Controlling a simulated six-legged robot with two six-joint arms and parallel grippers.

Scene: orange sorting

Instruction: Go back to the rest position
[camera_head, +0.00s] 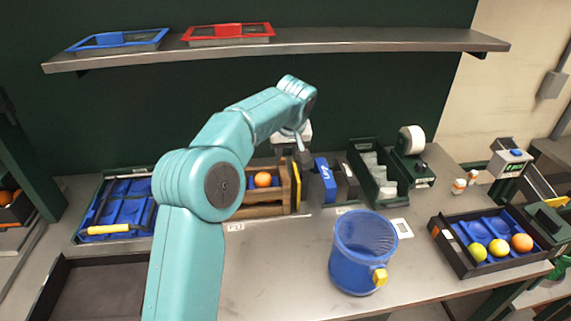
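My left arm rises through the middle of the head view, bends over, and points down at the back of the table. My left gripper (303,157) is small and partly hidden by the arm, above the right end of a wooden crate (262,210). I cannot tell whether its fingers are open or shut. An orange (263,179) shows in the crate, whose left part is behind my arm. A black tray with a blue liner (466,264) at the right holds an orange (521,243) and two yellowish fruits (488,249). My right gripper is not in view.
A blue bin (362,252) stands front centre. A dark green box (378,172) and a device (412,165) stand behind it. A blue tray with a yellow-handled tool (108,229) is at left. A shelf (340,39) with blue and red trays hangs above.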

